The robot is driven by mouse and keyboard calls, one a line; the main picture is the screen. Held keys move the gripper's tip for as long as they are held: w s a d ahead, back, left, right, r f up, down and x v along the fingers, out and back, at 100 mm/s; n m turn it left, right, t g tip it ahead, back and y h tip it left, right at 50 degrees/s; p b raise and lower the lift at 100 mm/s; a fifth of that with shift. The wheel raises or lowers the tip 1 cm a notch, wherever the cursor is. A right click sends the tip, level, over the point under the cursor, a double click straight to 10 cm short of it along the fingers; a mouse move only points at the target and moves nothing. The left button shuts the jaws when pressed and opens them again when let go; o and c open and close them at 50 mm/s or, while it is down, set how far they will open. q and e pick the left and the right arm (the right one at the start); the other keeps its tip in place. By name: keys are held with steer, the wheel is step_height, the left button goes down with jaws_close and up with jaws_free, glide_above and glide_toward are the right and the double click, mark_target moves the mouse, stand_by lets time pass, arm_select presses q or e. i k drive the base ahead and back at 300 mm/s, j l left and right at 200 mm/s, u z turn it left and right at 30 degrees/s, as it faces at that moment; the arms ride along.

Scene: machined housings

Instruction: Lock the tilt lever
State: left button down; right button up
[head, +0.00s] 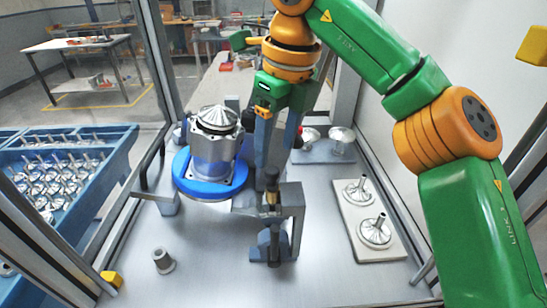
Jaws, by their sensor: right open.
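The right gripper (275,158) hangs down from the green and orange arm at the top centre. Its fingers are open, with their tips just above a dark upright lever (271,180) with a brass-coloured part. I take this to be the tilt lever; it stands at the top of a grey bracket (290,200). I cannot tell whether the tips touch it. A machined housing (212,150) with a ribbed silver cone on top sits on a round blue plate (202,188), left of the gripper. The left gripper is not in view.
A blue crate (118,160) of several metal parts stands at the left. A pale tray (346,215) with two silver parts lies at the right. Another plate with silver parts (341,138) lies behind. A small grey cylinder (163,260) stands at front left. The front-centre table is mostly clear.

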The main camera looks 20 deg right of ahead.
mark_target(274, 255)
steer(key=k, duration=1.5)
